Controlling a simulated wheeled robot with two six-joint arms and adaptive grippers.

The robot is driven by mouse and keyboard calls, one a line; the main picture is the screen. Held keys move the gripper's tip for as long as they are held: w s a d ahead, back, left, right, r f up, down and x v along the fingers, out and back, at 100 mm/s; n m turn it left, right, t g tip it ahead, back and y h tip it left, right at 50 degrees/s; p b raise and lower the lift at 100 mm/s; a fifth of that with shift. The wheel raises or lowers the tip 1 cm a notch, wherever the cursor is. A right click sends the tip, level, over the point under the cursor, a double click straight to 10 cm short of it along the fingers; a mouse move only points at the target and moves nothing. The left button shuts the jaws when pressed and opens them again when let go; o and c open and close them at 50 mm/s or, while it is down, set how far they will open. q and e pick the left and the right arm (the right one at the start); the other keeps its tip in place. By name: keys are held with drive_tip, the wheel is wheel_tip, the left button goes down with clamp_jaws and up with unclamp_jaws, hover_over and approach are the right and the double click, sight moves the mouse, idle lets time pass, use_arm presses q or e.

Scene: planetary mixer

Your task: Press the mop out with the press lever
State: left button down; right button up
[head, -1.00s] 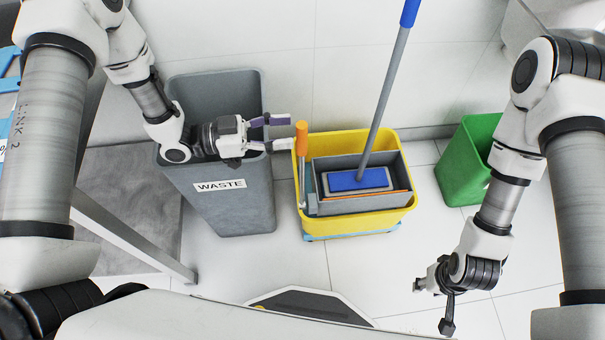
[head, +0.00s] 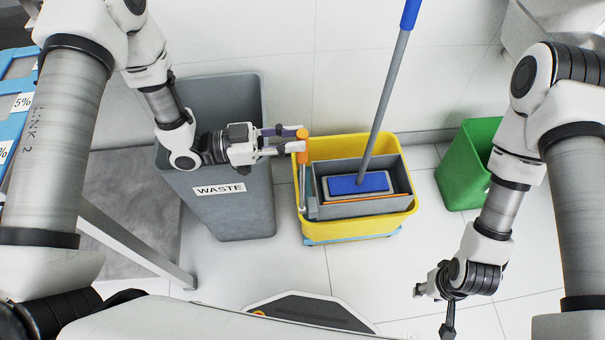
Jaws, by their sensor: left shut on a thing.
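The yellow mop bucket (head: 400,219) stands on the floor with a grey press box (head: 384,208) inside it. The mop head (head: 358,184), blue and grey, lies in the press box, and its grey shaft (head: 383,110) with a blue top leans up to the right. The press lever (head: 302,180) stands upright at the bucket's left side, with an orange grip on top. My left gripper (head: 299,142) is shut on the lever's orange grip from the left.
A grey waste bin (head: 235,209) stands left of the bucket, under my left forearm. A green bin (head: 462,181) stands to the right, beside my right arm. A wall is close behind. Tiled floor in front of the bucket is free.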

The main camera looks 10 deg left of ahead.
use_arm(q)
drive_tip(key=s+d+f+m+b, duration=0.2)
drive_tip(key=s+d+m, duration=0.1)
drive_tip(key=s, duration=0.8)
drive_tip(key=shift+m, duration=0.3)
drive_tip(key=shift+f, duration=0.1)
drive_tip(key=shift+d+b, duration=0.1)
drive_tip(key=shift+b, duration=0.2)
drive_tip(key=s+d+f+m, duration=0.1)
drive_tip(key=s+f+m, duration=0.1)
drive_tip(key=s, duration=0.3)
drive_tip(key=s+d+f+m+b, duration=0.1)
drive_tip(key=s+d+f+m, duration=0.1)
drive_tip(key=s+f, duration=0.2)
drive_tip(key=shift+s+f+b, duration=0.2)
drive_tip(key=shift+s+b, duration=0.1)
drive_tip(key=shift+s, duration=0.5)
